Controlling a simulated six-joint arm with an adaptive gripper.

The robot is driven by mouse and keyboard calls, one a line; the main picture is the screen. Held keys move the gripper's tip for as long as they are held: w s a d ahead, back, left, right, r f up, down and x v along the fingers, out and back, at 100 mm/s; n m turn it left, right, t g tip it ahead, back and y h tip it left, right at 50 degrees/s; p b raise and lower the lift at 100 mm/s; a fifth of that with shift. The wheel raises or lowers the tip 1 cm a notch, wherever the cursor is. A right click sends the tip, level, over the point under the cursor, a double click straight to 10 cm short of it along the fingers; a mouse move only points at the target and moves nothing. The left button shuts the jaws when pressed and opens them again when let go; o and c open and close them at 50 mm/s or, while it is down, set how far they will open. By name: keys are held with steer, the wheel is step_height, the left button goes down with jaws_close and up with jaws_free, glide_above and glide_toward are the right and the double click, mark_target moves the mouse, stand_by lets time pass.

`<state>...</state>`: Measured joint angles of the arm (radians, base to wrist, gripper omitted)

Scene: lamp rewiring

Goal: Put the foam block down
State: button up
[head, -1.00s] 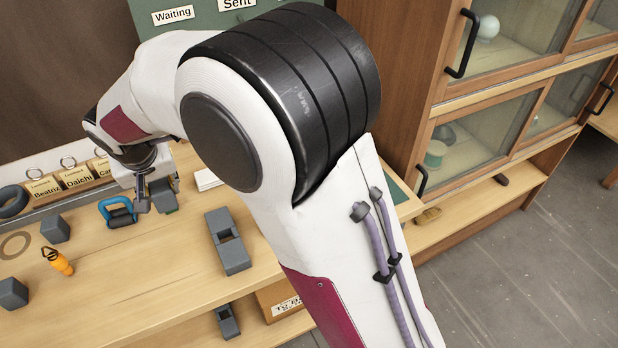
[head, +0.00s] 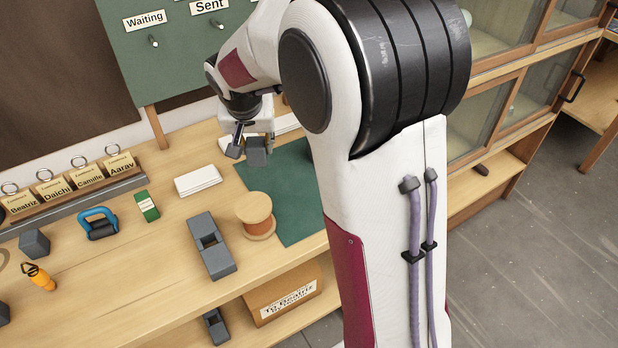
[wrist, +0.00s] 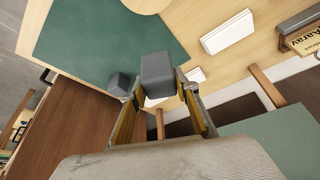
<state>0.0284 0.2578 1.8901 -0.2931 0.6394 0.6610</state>
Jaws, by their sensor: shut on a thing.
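The foam block, a grey cube (head: 257,152), is between the fingers of my gripper (head: 246,149), which is shut on it. In the wrist view the block (wrist: 157,72) sits between the two fingertips of my gripper (wrist: 158,90). In the head view the gripper points down near the back left corner of the green mat (head: 285,222), and the block appears held above the worktop. I cannot tell its exact height. The mat (wrist: 95,40) also shows beyond the block in the wrist view.
A second grey block (wrist: 118,84) shows beside the left finger in the wrist view. The mat's middle looks clear.

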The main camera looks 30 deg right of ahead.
steer(key=s+d+m, duration=0.1)
steer(key=s+d, duration=0.2)
steer(key=d, duration=0.3)
steer(key=s+d+f+m+g+h, duration=0.1)
steer(key=s+d+m, duration=0.1)
steer(key=s+d, duration=0.2)
steer(key=d, duration=0.3)
steer(key=shift+s, duration=0.25)
steer(key=shift+f, duration=0.15)
glide_toward(309, 179)
steer(key=shift+s+d, duration=1.45)
steer(key=shift+s, duration=0.05)
steer(key=shift+f, duration=1.8)
steer(key=shift+f, duration=0.1)
